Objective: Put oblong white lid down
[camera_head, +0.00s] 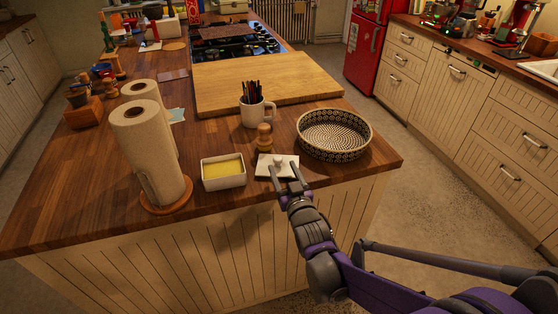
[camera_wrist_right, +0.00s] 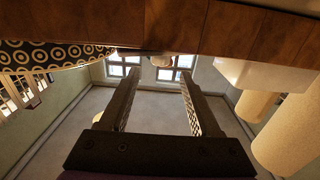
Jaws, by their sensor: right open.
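The oblong white lid (camera_head: 264,168) with its small round knob (camera_head: 280,160) lies on the wooden island top near the front edge, looking flat. The white dish (camera_head: 223,182) with yellow contents stands uncovered just left of it. My right gripper (camera_head: 284,169) is open at the lid's front side, its fingers spread on either side of the knob in this view. In the right wrist view the open fingers (camera_wrist_right: 157,82) show, with a small pale part, likely the knob (camera_wrist_right: 185,61), beyond them. Contact is unclear. My left gripper is not seen.
A patterned round dish (camera_head: 334,134) stands right of the lid. A wooden pepper mill (camera_head: 264,137) and a mug of pens (camera_head: 254,108) stand behind it. Paper towel rolls (camera_head: 149,150) stand left. A large cutting board (camera_head: 262,80) lies farther back.

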